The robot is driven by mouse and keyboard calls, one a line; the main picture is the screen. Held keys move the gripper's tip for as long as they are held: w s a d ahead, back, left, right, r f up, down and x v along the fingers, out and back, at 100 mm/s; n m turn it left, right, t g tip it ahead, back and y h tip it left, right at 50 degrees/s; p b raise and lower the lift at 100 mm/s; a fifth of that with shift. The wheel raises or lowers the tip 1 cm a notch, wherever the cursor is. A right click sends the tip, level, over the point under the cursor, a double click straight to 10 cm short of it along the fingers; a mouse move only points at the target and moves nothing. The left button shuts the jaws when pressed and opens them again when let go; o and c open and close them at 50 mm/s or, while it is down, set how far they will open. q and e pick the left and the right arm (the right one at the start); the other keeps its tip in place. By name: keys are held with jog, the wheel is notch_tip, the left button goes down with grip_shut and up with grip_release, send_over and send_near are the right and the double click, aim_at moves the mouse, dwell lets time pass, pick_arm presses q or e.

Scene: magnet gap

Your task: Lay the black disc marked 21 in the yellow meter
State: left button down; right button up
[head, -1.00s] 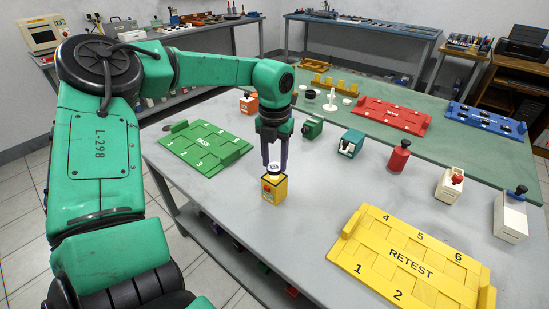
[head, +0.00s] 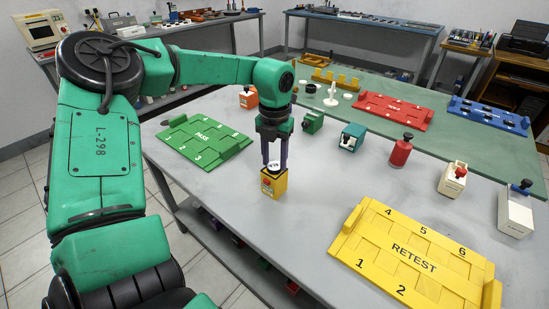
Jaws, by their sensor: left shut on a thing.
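The yellow meter (head: 273,185) is a small upright box with a red patch on its front, near the table's left front edge. My left gripper (head: 274,163) points straight down over it, its dark fingers shut on a black disc (head: 274,169) with a white label. The label's number is too small to read. The disc is at the top of the meter; I cannot tell whether it rests in it or is held just above. My right gripper is not in view.
A green PASS tray (head: 204,143) lies to the left and a yellow RETEST tray (head: 413,258) at the front right. Green (head: 313,122), teal (head: 352,137), red (head: 401,151) and white (head: 515,212) devices stand behind and right. The grey table between is clear.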

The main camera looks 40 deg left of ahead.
pick_arm(q)
jog(key=shift+f, duration=0.15)
jog(key=shift+c, duration=1.4)
grip_release()
jog(key=c, duration=0.5)
jog(key=shift+r+p, duration=1.4)
jog(key=shift+r, duration=0.95)
jog(key=o, duration=0.5)
jog(key=shift+f, duration=0.1)
jog(key=shift+o, duration=0.2)
